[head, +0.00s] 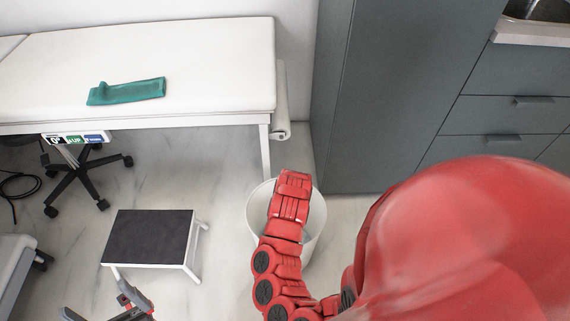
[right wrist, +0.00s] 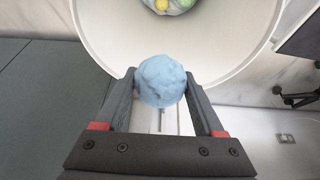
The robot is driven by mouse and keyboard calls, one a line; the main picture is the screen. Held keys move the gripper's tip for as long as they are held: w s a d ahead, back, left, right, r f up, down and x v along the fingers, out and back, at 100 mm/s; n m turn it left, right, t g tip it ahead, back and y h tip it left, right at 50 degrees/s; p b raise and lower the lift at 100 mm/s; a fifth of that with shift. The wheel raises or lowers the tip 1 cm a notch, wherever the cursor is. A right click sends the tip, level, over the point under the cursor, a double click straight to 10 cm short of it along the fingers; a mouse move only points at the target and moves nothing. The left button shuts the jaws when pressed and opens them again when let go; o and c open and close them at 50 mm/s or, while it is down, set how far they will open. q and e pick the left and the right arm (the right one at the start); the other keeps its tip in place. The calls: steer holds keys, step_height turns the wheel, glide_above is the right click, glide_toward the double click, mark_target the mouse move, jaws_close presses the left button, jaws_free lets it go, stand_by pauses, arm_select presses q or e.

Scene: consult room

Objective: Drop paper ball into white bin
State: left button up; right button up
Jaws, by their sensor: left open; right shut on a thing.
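The paper ball (right wrist: 160,81) is light blue and crumpled. In the right wrist view my right gripper (right wrist: 160,90) is shut on it, with one finger on each side. The white bin (head: 254,212) stands on the floor in the head view, partly covered by my red right arm, which also hides the right gripper there. In the right wrist view the bin's wide rim and inner wall (right wrist: 108,28) lie beyond the held ball. My left gripper (head: 97,303) is open and empty at the bottom left of the head view.
Yellow and green items (right wrist: 183,4) lie inside the bin. A step stool (head: 150,237) stands left of the bin. An exam table (head: 190,60) with a green strap (head: 127,91) is behind. Grey cabinets (head: 390,90) stand at the right. Floor between stool and bin is clear.

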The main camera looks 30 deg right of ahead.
step_height(320, 180, down, 6)
steer(key=b, duration=0.5)
steer(key=shift+f, duration=0.15)
steer(key=shift+s, duration=0.1)
steer(key=o, duration=1.3)
steer(key=p+v, duration=0.9)
steer(key=v, duration=0.8)
steer(key=shift+r+p, duration=0.3)
steer(key=shift+p, duration=0.05)
